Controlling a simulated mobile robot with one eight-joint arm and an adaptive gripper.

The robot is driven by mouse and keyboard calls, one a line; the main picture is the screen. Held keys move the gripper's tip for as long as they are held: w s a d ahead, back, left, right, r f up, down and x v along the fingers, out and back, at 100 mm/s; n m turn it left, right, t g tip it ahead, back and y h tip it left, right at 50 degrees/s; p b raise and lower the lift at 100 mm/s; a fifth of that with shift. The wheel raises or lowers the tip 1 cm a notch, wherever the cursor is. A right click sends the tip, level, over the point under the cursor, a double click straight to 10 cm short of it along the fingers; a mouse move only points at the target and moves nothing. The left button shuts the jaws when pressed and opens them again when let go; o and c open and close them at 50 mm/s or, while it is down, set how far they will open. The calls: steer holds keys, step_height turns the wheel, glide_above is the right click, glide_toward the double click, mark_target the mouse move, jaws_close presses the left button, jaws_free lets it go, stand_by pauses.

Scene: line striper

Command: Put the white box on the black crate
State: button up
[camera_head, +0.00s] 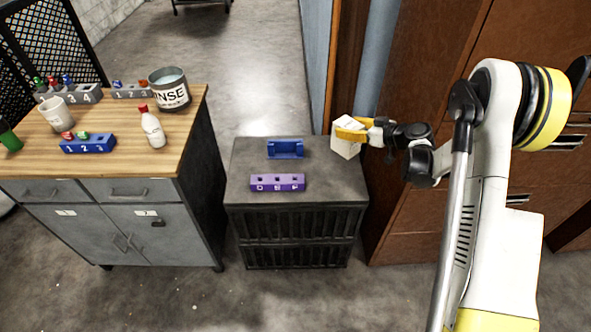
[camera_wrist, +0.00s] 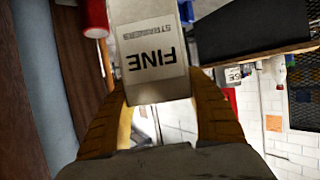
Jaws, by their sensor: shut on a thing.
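The white box (camera_head: 345,137) is held in my gripper (camera_head: 350,131) at the right back of the black crate. In the wrist view the box (camera_wrist: 155,60) carries the label "FINE" and sits between the two yellow fingers of my gripper (camera_wrist: 165,100). The black crate (camera_head: 335,190) stands in the middle of the head view with a flat grey top. The box shows over the crate's back right edge; whether it touches the top I cannot tell.
A blue holder (camera_head: 285,149) and a purple block with letters (camera_head: 278,183) are on the crate top. The top's right part is bare. A wooden cabinet (camera_head: 425,60) rises close on the right. A wood-topped workbench (camera_head: 110,150) with a rinse bucket (camera_head: 169,90) and white bottle (camera_head: 152,128) stands left.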

step_height(320, 180, down, 15)
steer(key=w+n+b, duration=0.1)
steer(key=b, duration=0.4)
steer(key=shift+w+g+y, duration=0.25)
steer(key=shift+g+y, duration=0.05)
steer(key=shift+y, duration=0.1)
steer(key=shift+f, duration=0.15)
steer(key=shift+f, duration=0.15)
steer(key=o, duration=1.3)
steer(key=shift+c, duration=0.2)
